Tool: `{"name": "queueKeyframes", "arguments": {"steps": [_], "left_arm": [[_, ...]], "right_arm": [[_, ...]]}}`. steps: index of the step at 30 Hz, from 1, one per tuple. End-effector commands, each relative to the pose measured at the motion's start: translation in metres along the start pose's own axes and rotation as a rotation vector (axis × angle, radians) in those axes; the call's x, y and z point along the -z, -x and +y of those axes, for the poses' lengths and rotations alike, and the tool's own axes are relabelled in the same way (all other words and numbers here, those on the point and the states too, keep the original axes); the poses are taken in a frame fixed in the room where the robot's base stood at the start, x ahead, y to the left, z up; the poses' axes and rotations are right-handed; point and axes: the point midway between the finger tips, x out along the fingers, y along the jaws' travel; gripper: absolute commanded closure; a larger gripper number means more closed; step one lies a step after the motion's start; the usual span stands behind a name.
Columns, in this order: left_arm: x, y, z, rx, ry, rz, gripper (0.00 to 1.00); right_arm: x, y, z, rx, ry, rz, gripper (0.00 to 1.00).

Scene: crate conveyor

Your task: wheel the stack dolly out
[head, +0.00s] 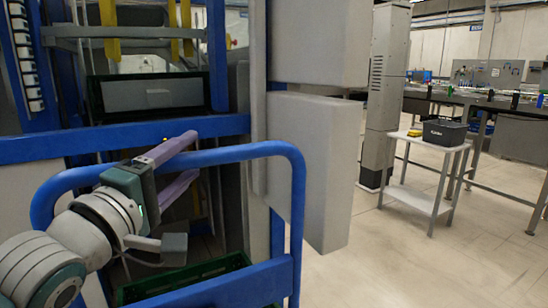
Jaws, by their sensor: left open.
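The stack dolly's blue tubular handle (285,215) stands in the near left of the head view, a rounded loop with a lower crossbar. A dark green crate (236,262) shows low behind the crossbar, cut off by the bottom edge. My left gripper (196,154) reaches in from the left at the handle's top bar. Its two purple fingers are open, one above and one below the bar, with the bar between them. I cannot tell whether they touch it. The dolly's wheels are out of view. My right gripper is not in view.
A blue-framed machine (120,138) with another dark green crate (213,92) inside stands behind the handle. Grey panels (312,165) rise just right of the handle. A white side table (440,147) holds a dark bin (445,133). Open floor (390,260) lies at right.

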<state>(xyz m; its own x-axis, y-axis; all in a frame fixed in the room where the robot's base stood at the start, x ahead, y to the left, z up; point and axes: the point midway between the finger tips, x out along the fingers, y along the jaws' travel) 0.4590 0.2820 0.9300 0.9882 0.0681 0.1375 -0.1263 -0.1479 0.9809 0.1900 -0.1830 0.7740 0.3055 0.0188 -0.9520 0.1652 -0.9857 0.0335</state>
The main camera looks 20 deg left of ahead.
Motion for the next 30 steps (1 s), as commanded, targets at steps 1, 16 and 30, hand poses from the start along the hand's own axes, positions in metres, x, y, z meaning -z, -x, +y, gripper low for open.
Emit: {"name": "queueKeyframes", "arguments": {"steps": [1, 16, 30], "left_arm": [[0.0, 0.0001, 0.0, 0.0, 0.0, 0.0, 0.38], [0.0001, 0.0004, 0.0001, 0.0, 0.0, 0.0, 0.94], [0.0001, 0.0004, 0.0001, 0.0, 0.0, 0.0, 1.0]], "right_arm": [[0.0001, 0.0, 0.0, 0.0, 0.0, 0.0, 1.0], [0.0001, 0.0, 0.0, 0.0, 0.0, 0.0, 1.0], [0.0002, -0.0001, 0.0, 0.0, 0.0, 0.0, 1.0]]}}
